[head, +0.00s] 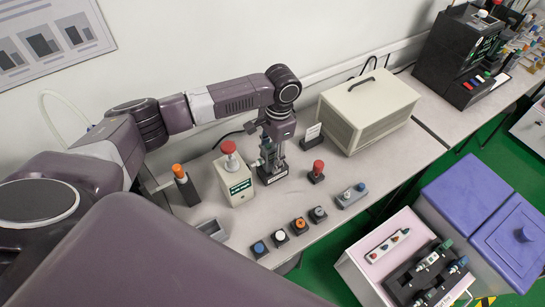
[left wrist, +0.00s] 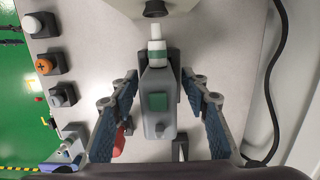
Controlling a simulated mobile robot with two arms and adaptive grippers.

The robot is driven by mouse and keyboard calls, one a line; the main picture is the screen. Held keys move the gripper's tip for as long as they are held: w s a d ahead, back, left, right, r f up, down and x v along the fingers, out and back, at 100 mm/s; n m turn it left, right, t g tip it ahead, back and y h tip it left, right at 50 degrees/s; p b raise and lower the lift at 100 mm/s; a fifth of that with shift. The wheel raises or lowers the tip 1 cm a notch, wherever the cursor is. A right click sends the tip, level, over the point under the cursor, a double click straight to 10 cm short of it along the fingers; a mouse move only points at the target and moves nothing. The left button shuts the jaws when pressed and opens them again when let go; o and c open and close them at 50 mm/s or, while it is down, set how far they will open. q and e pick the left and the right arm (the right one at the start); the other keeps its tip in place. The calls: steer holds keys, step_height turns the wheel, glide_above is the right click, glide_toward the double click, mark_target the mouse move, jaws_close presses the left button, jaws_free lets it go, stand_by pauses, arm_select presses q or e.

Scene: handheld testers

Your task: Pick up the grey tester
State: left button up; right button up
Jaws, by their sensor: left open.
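The grey tester (left wrist: 157,108) stands out in the left wrist view, with a green square on its body, a green band and a white tip at the top of the picture. My left gripper (left wrist: 159,76) is open, with one finger on each side of the tester. Small gaps show between the fingers and its body. In the head view my left gripper (head: 270,156) is over a black base (head: 273,175) on the bench, and the tester is mostly hidden by the gripper there. My right gripper is not in view.
A cream box with a red knob (head: 233,182) stands close on the left, a red button (head: 317,172) on the right. A large beige case (head: 365,110) is behind. Several small buttons (head: 300,225) line the front. An orange-topped black device (head: 185,186) stands farther left.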

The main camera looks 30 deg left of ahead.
arm_select(q)
steer(key=shift+a+f, duration=0.1)
steer(key=shift+f, duration=0.3)
steer(key=shift+c, duration=0.3)
jaws_close()
steer(key=shift+r, duration=0.15)
